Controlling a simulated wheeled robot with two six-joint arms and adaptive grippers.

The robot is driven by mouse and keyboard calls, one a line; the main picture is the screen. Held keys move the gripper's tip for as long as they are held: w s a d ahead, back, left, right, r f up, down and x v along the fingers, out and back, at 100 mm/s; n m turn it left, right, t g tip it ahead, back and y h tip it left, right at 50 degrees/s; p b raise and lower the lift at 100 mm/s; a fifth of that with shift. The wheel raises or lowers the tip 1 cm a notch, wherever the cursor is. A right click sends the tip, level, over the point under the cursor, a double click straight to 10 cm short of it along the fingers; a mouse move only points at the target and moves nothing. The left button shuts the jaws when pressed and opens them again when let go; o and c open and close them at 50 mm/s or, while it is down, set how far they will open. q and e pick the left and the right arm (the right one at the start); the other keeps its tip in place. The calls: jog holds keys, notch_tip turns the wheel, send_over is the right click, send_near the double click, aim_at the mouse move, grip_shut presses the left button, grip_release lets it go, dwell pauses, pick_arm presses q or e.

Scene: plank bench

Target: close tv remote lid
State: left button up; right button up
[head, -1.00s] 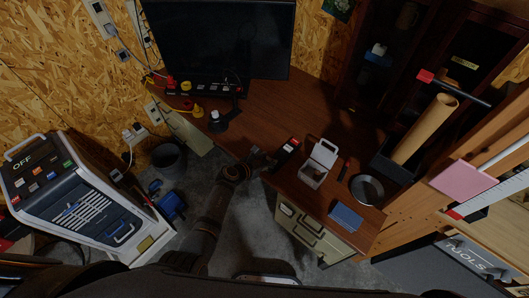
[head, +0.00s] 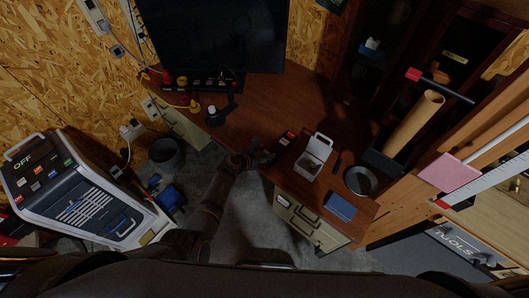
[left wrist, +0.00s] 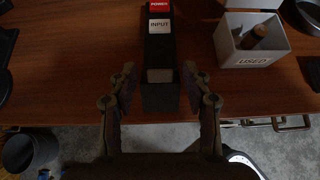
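The tv remote (head: 284,147) is a dark bar lying near the front edge of the brown desk. In the left wrist view the remote (left wrist: 158,48) shows a red POWER button and a white INPUT button at its far end. Its near part (left wrist: 161,97) is dark grey, with a paler step above it; whether this is the lid, and how it sits, I cannot tell. My left gripper (head: 264,156) is at the remote's near end. In the left wrist view the gripper (left wrist: 159,76) is open, one finger on each side of the remote, with gaps. My right gripper is not in view.
Right of the remote stands a white open box (left wrist: 251,44) marked USED, with a brown cylinder (left wrist: 260,33) inside. A dark bin (head: 166,157) stands on the floor at left.

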pick_arm(q)
jog(key=shift+s, duration=0.1)
jog(key=v, duration=1.1)
jog(key=shift+s+a+r, duration=0.2)
jog(key=shift+a+r, duration=0.05)
jog(key=shift+a, duration=0.05)
